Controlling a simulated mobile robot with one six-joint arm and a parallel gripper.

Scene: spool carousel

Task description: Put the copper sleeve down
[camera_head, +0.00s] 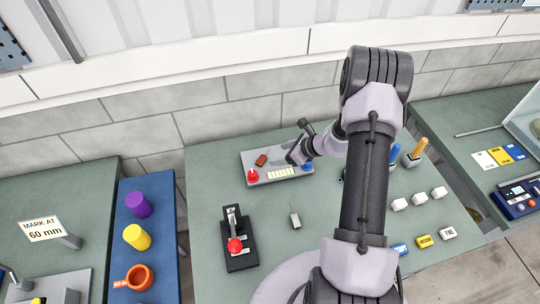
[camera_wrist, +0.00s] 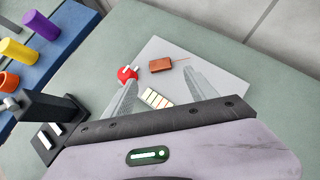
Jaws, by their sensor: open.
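A small copper-brown piece (camera_head: 262,160), which I take for the copper sleeve, lies on a pale grey plate (camera_head: 250,155) on the green bench. It also shows in the wrist view (camera_wrist: 160,66), with a thin copper-coloured pin sticking out at its right. My gripper (camera_wrist: 160,75) is open, its two grey fingers spread apart over the plate. The piece appears in the gap beyond the fingertips, and I see no finger touching it. In the head view my gripper end is just right of the piece, partly covered by my own arm.
The plate carries a red knob (camera_head: 253,176), a pale segmented strip (camera_head: 281,173) and a blue knob (camera_head: 308,167). A black lever fixture with a red ball (camera_head: 235,245) stands in front. Several white blocks (camera_head: 420,198) lie at right. A blue board (camera_head: 150,215) holds coloured spools at left.

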